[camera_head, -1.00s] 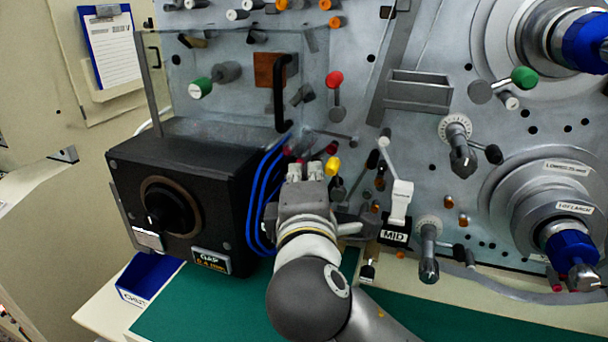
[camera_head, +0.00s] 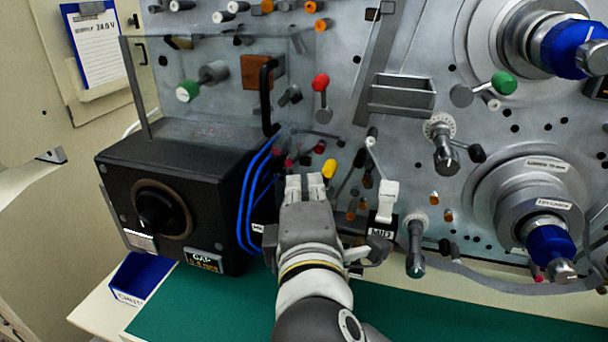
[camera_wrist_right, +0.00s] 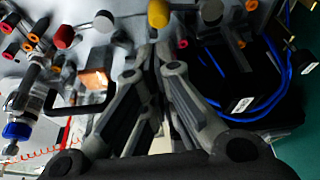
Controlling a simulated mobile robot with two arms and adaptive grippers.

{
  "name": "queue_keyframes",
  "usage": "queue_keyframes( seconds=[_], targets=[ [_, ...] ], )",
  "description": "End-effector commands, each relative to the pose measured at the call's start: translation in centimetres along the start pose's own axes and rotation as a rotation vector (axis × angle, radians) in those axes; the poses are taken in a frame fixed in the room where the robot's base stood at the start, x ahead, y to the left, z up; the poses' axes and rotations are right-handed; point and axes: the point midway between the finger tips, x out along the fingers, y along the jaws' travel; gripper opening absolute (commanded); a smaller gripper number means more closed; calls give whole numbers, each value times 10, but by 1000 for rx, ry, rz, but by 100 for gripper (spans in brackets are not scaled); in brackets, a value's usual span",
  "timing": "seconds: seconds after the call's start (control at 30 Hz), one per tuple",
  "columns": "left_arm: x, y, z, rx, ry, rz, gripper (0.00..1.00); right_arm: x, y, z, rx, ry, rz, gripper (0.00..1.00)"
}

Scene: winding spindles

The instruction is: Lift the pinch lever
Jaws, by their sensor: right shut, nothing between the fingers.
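No label names the pinch lever, so I cannot tell which lever it is. A yellow knob (camera_head: 329,169) is just above and right of my right gripper (camera_head: 305,184) in the head view. In the right wrist view the yellow knob (camera_wrist_right: 158,14) is beyond the fingertips (camera_wrist_right: 160,58), apart from them in the picture. The gripper is shut and empty. A red-knobbed lever (camera_head: 320,84) points up, higher on the panel. A white lever (camera_head: 388,196) is to the right, above the MID label. My left gripper is out of view.
A black box (camera_head: 180,200) with a dial and blue cables (camera_head: 247,205) is close on the left. A clear cover with a black handle (camera_head: 267,95) is above it. Rollers and reels (camera_head: 540,200) fill the right. The green bench top (camera_head: 450,318) is clear at front right.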

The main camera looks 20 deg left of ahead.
Motion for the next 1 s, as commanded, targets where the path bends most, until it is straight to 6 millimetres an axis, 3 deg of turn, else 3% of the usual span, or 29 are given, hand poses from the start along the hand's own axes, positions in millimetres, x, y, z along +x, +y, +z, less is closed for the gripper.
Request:
queue_keyframes(
  seconds=[0.2,0.4,0.83,1.0],
  targets=[
    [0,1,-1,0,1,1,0,-47,0,-1,2,5,0,0],
    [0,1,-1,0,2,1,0,-71,0,0,1,2,0,0],
    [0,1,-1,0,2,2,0,-76,-1,1,2,1,-3,0],
    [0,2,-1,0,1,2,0,-70,-16,9,67,-7,-56,0]
  ],
)
